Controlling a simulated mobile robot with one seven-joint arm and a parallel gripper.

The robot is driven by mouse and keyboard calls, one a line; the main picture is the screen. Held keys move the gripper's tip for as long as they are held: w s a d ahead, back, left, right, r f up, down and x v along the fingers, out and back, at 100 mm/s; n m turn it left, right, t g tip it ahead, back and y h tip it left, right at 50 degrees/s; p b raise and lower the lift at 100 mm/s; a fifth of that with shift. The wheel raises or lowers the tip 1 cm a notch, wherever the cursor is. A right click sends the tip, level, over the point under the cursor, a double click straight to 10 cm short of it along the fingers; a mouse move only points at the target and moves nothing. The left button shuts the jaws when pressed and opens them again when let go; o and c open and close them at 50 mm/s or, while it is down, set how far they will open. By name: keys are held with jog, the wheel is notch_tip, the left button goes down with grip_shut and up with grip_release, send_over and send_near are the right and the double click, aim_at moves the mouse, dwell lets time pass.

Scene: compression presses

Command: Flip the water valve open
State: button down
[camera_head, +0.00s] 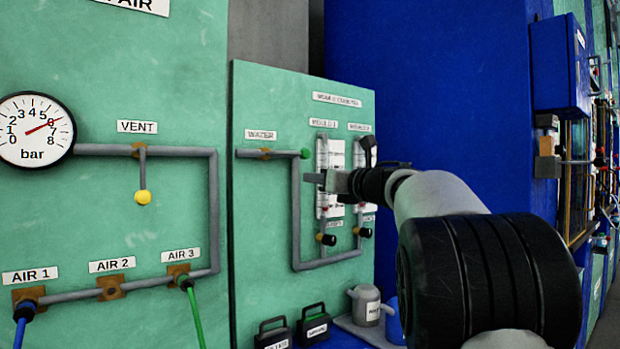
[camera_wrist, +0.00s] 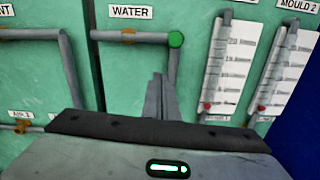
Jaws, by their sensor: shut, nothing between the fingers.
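The water valve has a brass body (camera_head: 264,152) under the WATER label on the green panel. Its green-tipped handle (camera_head: 305,153) points right, in line with the horizontal pipe. In the wrist view the brass body (camera_wrist: 128,37) and green knob (camera_wrist: 176,40) show near the top, unobstructed. My gripper (camera_head: 316,178) is in front of the panel, to the lower right of the green knob. In the wrist view my gripper's fingers (camera_wrist: 157,84) are together and empty, just below the knob. They appear apart from the handle.
Two gauge tubes with scales (camera_wrist: 228,70) stand right of the valve. Black-knobbed valves (camera_head: 326,239) sit below them. A VENT valve with a yellow knob (camera_head: 143,197) and a pressure gauge (camera_head: 35,130) are on the left panel. Black-handled boxes (camera_head: 314,325) stand below.

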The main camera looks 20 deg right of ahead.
jog(key=v, duration=0.6)
jog(key=shift+s, duration=0.45)
